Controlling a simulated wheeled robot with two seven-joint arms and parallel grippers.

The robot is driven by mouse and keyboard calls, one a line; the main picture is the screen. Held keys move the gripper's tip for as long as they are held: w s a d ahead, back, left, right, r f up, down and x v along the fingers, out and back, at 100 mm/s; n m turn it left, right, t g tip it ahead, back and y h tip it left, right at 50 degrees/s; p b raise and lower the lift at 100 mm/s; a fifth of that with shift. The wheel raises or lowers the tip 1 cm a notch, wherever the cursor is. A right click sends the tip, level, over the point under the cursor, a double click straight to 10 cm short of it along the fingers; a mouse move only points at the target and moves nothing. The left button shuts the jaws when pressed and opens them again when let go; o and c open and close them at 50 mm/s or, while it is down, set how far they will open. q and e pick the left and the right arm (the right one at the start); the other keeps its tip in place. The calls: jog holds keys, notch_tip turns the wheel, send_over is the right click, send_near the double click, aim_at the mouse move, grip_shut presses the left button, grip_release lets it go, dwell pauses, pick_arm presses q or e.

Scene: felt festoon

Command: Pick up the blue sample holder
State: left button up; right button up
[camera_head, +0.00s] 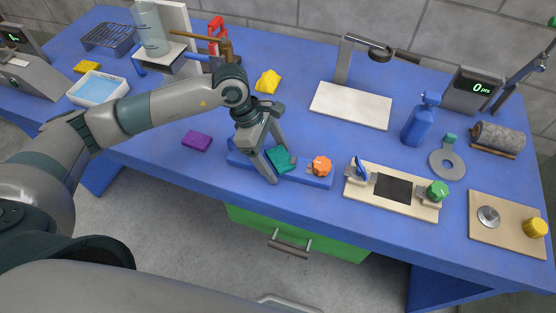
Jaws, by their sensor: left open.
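A long flat blue holder (318,181) lies on the blue bench near its front edge. A teal piece (284,163) and an orange knob-like piece (320,166) are on it. My left gripper (279,166) points down over the holder, its fingers apart. The teal piece shows between or just behind the fingertips; I cannot tell whether they touch it. The gripper hides part of the holder's left half. A smaller upright blue piece (361,170) stands on a beige board to the right. My right gripper is out of view.
A purple block (196,141) and a yellow piece (268,82) lie near my left arm. The beige board (407,206) carries a green knob (437,191). A blue bottle (419,120) and a white plate (350,106) stand behind. Bare bench lies between purple block and holder.

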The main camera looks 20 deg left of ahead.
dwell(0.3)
pick_arm(q)
jog(key=c, duration=1.2)
jog(key=shift+c, duration=0.2)
jog(key=shift+r, duration=0.15)
